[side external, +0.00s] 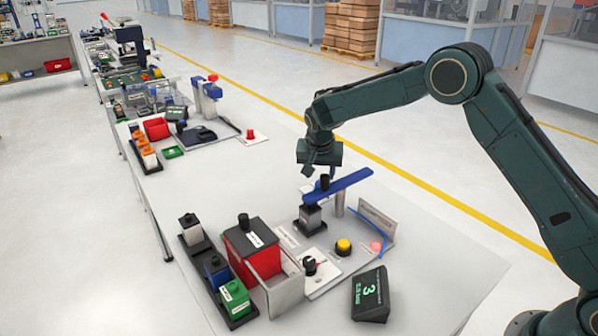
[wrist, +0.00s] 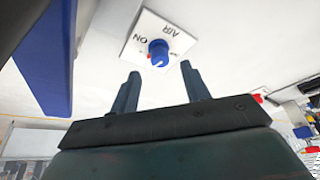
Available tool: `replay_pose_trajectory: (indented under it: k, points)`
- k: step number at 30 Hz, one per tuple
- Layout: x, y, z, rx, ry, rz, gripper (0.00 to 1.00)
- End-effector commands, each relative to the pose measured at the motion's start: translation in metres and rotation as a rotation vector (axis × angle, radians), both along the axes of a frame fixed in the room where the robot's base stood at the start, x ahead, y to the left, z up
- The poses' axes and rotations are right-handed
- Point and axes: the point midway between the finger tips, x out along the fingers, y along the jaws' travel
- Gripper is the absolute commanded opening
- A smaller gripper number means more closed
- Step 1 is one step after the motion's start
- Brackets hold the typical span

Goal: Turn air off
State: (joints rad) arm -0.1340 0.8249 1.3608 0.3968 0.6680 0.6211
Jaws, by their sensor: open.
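The air switch is a blue round knob (wrist: 158,52) on a white plate (wrist: 137,36) marked AIR and ON, seen upside down in the wrist view. A small mark shows on the knob's lower edge. I cannot tell which setting it points to. My gripper (wrist: 160,70) is open and empty, its two fingers apart, with the knob in line with the gap between the tips. I cannot tell the remaining distance. In the side view my gripper (side external: 320,172) hangs above the blue bar, and I cannot make out the air knob there.
A blue bar (side external: 338,186) over a dark block stands close to my gripper and fills the wrist view's left side. On the bench are a red box (side external: 250,252), a yellow button (side external: 343,247), a black knob (side external: 310,265) and a display (side external: 370,295) reading 3.

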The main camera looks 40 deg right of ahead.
Motion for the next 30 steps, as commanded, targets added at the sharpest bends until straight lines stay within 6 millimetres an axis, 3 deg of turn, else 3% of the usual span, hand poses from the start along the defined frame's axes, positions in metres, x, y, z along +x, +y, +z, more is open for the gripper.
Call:
replay_pose_trajectory:
  k: [9,15,30]
  points:
    - [-0.015,0.016,0.052,0.001,-0.003,0.001,0.46]
    - [-0.022,0.022,0.075,0.000,0.000,0.001,0.46]
    - [-0.026,0.025,0.086,0.001,0.001,0.000,0.46]
